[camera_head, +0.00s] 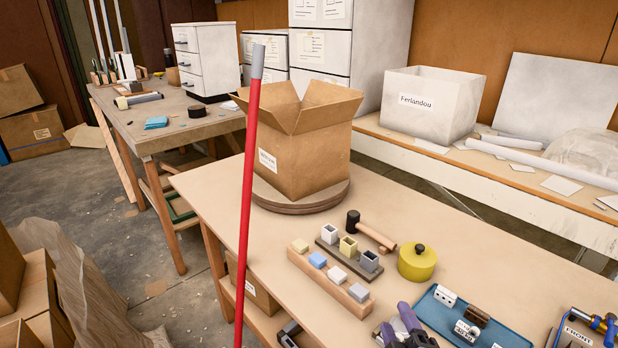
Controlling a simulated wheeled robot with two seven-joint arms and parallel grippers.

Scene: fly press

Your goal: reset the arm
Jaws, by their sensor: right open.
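A long red rod (247,200) with a grey tip stands nearly upright, leaning slightly, in front of the near table. Its lower end runs out of the bottom of the picture. It may be the arm that the task names, but I cannot tell what it is fixed to. My right gripper (398,322), with purple fingers, is at the bottom edge, right of the middle. It is open and well to the right of the rod, apart from it. My left gripper is not in view.
The near table (215,190) holds an open cardboard box (310,150) on a round turntable (300,207), a mallet (370,232), a yellow pot (417,263), small blocks on a wooden strip (330,283) and a blue tray (505,335). Cartons (40,295) stand at lower left.

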